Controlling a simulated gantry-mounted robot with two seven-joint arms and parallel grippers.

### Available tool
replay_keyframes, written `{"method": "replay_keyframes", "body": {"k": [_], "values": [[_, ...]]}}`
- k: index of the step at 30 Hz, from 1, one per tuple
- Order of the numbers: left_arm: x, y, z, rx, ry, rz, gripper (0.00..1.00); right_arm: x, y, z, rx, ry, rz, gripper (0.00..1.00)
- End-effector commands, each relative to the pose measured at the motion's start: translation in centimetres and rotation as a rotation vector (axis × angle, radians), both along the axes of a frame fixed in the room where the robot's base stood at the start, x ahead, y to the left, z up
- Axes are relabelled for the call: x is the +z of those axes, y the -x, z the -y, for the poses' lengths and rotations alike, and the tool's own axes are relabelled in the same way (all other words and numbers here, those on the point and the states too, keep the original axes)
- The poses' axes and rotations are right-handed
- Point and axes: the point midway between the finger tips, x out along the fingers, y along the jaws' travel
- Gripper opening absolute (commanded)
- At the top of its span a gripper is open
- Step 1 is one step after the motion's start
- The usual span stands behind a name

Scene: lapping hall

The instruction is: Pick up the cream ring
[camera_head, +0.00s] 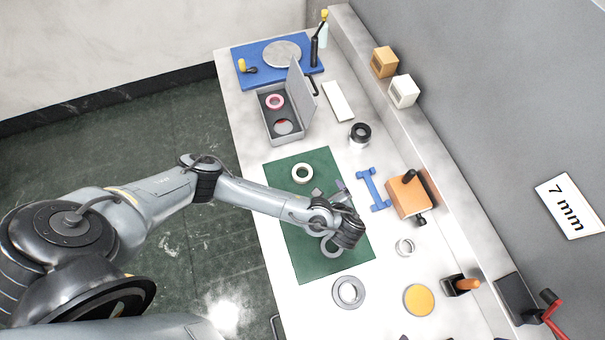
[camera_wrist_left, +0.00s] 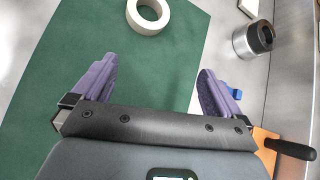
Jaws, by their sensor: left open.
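The cream ring (camera_head: 302,182) lies flat on the green mat (camera_head: 285,165), toward the mat's far end. It also shows at the top edge of the left wrist view (camera_wrist_left: 148,28), its upper rim slightly cut off. My left gripper (camera_head: 329,190) is over the mat, to the right of and a little nearer than the ring. Its two purple fingers are spread, with nothing between them; in the left wrist view (camera_wrist_left: 157,68) the ring lies beyond the fingertips, apart from them. My right gripper is not in view.
Another grey ring (camera_head: 338,294) lies off the mat's near edge. A blue bar-shaped part (camera_head: 372,189) and an orange block (camera_head: 405,200) stand right of the mat. An open grey case (camera_head: 283,140) stands beyond it.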

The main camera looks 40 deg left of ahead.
Motion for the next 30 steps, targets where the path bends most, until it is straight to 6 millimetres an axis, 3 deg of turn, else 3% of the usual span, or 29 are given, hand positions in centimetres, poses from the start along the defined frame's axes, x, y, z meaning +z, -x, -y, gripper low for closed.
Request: {"method": "replay_keyframes", "body": {"k": [1,3,9,22,30], "values": [[-1.9,-0.6,-1.6,-0.022,-0.101,-0.013,1.0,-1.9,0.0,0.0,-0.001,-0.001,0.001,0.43],[-2.8,-0.6,-3.4,-0.042,-0.218,-0.04,1.0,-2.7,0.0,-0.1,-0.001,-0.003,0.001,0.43],[-3.8,-0.6,-6.3,-0.064,-0.406,-0.081,1.0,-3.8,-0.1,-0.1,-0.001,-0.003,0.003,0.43],[-5.1,-1.4,-8.9,-0.066,-0.437,-0.088,1.0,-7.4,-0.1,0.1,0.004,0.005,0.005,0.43],[-5.6,-2.3,-10.7,-0.067,-0.435,-0.088,1.0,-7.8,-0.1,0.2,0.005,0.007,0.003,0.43]]}}
